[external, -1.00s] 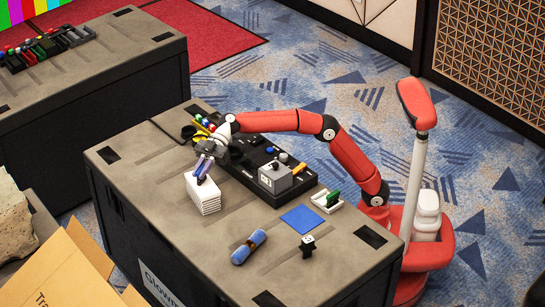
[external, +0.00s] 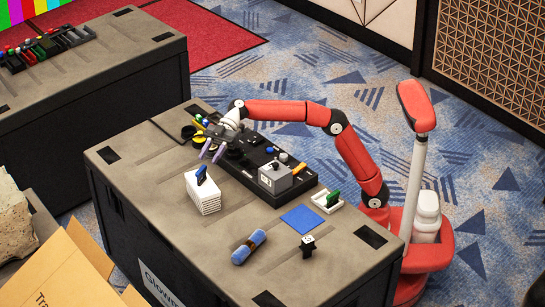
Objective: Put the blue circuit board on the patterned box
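The blue circuit board (external: 201,175) stands on edge on top of a white box with lined sides (external: 208,202), which seems to be the patterned box. My gripper (external: 211,155) is above and slightly behind the board, apart from it. Its two fingers are spread with nothing between them. The exact contact under the board is too small to tell.
A black console (external: 240,172) lies behind the box, with a grey box (external: 274,180) on it. A white holder (external: 321,203) with a green board (external: 333,197), a blue mat (external: 302,219), a blue roll (external: 249,247) and a small black figure (external: 307,246) are to the right.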

